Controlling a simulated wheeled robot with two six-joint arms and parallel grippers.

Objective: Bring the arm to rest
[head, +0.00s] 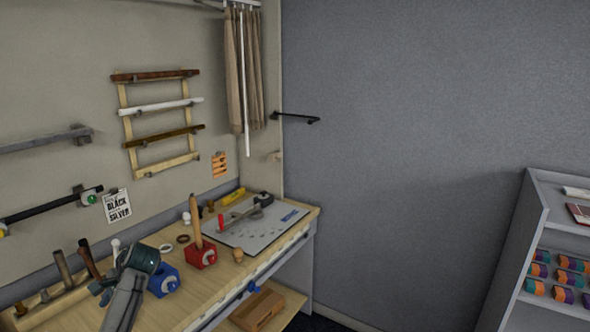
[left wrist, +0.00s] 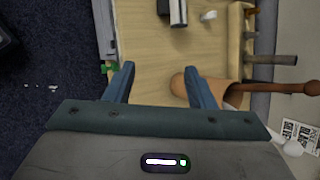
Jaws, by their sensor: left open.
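My left gripper shows in the left wrist view (left wrist: 159,68), with its two blue-grey fingers apart and no object between them. Bare wooden table top (left wrist: 150,60) lies beyond the fingers. A brown, orange-rimmed tapered thing (left wrist: 215,92) shows close beside the right-hand finger; I cannot tell whether they touch. In the head view my left arm (head: 122,302) reaches up from the bottom edge over the near left part of the bench (head: 215,275). Its fingers are hard to make out there. My right gripper is not in view.
A blue block (head: 163,281) and a red block (head: 201,258) with an upright wooden handle stand right of my arm. Hammers (head: 66,270) stand left of it. A white board (head: 256,229) lies farther back. A shelf (head: 540,205) stands at right.

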